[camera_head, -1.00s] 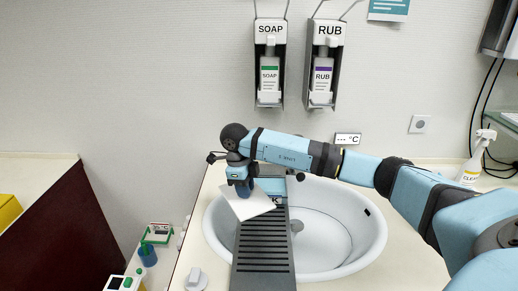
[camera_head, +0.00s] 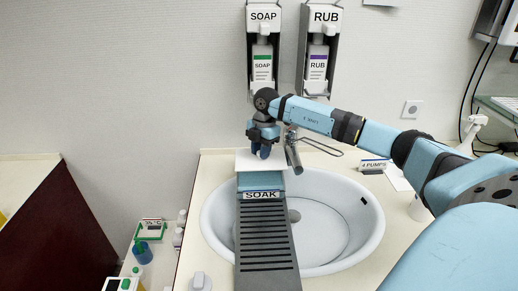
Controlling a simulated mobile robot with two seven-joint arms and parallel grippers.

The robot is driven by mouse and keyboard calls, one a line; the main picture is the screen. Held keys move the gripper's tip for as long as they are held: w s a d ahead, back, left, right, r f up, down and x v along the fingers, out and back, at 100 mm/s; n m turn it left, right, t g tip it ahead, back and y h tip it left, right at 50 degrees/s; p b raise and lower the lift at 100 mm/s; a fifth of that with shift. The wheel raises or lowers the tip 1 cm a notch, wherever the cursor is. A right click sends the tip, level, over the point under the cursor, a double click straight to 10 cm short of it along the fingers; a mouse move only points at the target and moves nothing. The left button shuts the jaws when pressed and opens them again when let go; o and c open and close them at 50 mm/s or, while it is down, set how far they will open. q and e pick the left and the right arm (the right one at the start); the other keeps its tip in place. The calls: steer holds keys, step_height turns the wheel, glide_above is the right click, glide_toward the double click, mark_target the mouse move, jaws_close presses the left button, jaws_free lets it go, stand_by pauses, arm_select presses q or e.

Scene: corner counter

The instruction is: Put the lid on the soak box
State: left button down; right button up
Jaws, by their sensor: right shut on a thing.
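The soak box (camera_head: 261,182) is blue with a white SOAK label on its front. The lid (camera_head: 246,161) is a flat white plate. It is held roughly level at the back part of the box, covering part of its top from my view. I cannot tell whether it touches the rim. My right gripper (camera_head: 262,150) points down and is shut on the lid; its fingertips are partly hidden. My left gripper is not in view.
The slotted board (camera_head: 265,240) lies over the left of the round sink (camera_head: 335,225). The tap (camera_head: 292,153) is close to the right of my gripper. Soap (camera_head: 262,62) and rub (camera_head: 317,65) dispensers hang on the wall behind. Small bottles and a blue cup stand at the left.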

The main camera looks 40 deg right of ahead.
mark_target(261, 164)
steer(key=shift+f+b, duration=1.65)
steer(key=shift+f, duration=1.15)
steer(key=shift+r, duration=0.1)
steer(key=shift+f+p, duration=0.45)
steer(key=shift+f, duration=0.1)
stand_by(0.4)
steer(key=o, duration=1.5)
